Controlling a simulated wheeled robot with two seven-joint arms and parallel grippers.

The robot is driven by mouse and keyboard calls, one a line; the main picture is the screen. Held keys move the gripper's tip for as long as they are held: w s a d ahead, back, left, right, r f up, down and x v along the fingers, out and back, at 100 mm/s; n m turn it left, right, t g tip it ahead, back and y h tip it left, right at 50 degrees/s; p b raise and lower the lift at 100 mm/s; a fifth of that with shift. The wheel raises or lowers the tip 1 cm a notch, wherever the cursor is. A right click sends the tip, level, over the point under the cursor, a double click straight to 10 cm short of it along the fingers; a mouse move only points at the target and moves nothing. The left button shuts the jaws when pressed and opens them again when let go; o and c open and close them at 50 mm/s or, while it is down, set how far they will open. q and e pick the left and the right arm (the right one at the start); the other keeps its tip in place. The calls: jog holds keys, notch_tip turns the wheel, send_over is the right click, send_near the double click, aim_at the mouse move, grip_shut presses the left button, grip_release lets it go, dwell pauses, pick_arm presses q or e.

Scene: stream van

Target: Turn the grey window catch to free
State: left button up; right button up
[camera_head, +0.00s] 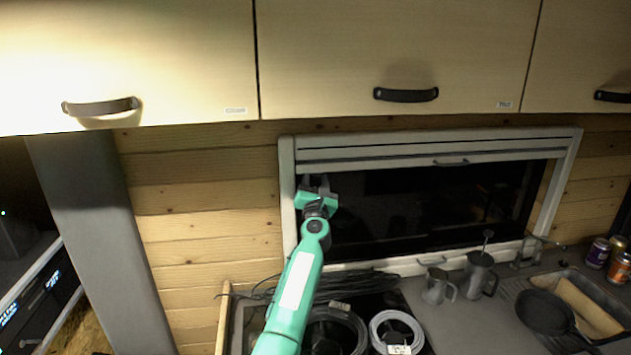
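The window (430,205) has a pale frame and dark glass and is set in the wood wall behind the counter. My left gripper (314,182) is at the upper left corner of the window, in front of the left side of the frame. Its two fingers point up and stand apart, with a gap between them. I cannot make out a grey catch for certain; the gripper covers that part of the frame. Whether the fingers touch anything there is not clear. My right gripper is not in view.
Overhead cupboards (390,55) hang above the window. Below it are a dark hob with coiled cables (397,332), metal jugs (438,287), a black pan (544,312) and several cans (598,252). A grey post (95,220) stands at the left.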

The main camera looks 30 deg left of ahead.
pick_arm(q)
jog(key=c, duration=0.6)
jog(key=shift+r+m+p, duration=0.15)
jog(key=shift+m+p, duration=0.55)
jog(key=shift+p, duration=0.3)
jog(key=shift+m+h+p, duration=0.3)
jog(key=shift+h+p, duration=0.05)
jog(key=shift+h, duration=0.05)
jog(key=shift+f, duration=0.2)
jog(key=o, duration=1)
